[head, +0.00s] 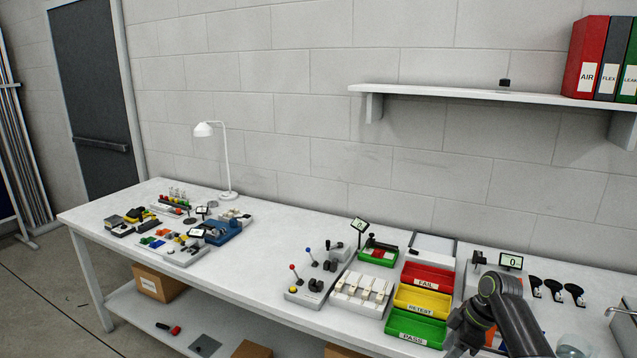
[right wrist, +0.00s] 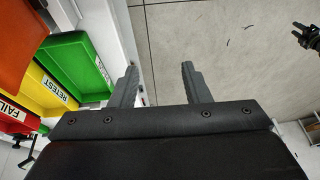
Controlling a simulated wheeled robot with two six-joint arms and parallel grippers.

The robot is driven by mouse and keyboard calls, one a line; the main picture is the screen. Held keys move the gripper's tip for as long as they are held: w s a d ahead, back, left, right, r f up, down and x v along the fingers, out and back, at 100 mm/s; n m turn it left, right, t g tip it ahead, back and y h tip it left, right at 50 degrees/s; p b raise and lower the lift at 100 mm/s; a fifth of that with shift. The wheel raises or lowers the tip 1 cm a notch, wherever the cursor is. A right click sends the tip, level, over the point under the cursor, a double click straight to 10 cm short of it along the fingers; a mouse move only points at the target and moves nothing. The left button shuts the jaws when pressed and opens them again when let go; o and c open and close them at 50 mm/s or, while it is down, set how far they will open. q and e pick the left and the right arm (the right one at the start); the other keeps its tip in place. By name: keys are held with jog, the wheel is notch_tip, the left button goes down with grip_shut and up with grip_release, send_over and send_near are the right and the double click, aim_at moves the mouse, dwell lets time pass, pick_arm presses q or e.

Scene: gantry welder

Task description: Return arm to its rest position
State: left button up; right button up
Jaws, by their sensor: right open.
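My right arm (head: 510,315) is at the lower right of the head view, bent over the front of the bench beside the bins. In the right wrist view my right gripper (right wrist: 157,72) is open, with its two fingers apart and nothing between them. It is over the floor just off the bench edge, near the green PASS bin. A dark gripper (right wrist: 306,38), apparently my left one, shows small at the right edge of the right wrist view. Its jaws are too small to read. My left arm is not in the head view.
The red FAIL bin (head: 428,276), yellow RETEST bin (head: 422,301) and green PASS bin (head: 416,328) stand left of my right arm. A white fixture (head: 361,292) and lever panel (head: 311,288) are farther left. Bare floor (right wrist: 215,45) lies beyond the fingers.

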jog(key=s+d+f+m+h, duration=0.1)
jog(key=s+d+f+m, duration=0.15)
jog(key=s+f, duration=0.65)
jog(key=s+d+f+m+h, duration=0.1)
jog(key=s+f+m, duration=0.35)
jog(key=f, duration=0.95)
jog(key=s+d+f+m+h, duration=0.1)
jog(key=s+f+m+h, duration=0.1)
jog(key=s+f, duration=0.75)
jog(key=s+a+f+m, duration=0.1)
jog(key=s+f, duration=0.3)
jog(key=s, duration=0.7)
jog(key=s+a+f+m, duration=0.1)
jog(key=s+f, duration=0.4)
jog(key=s, duration=0.5)
jog(key=s+a+f+m+h, duration=0.1)
jog(key=s+f, duration=0.4)
jog(key=s, duration=0.6)
jog(key=shift+s+a+f+m, duration=0.2)
jog(key=shift+s+a+m, duration=0.15)
jog(key=shift+m, duration=0.55)
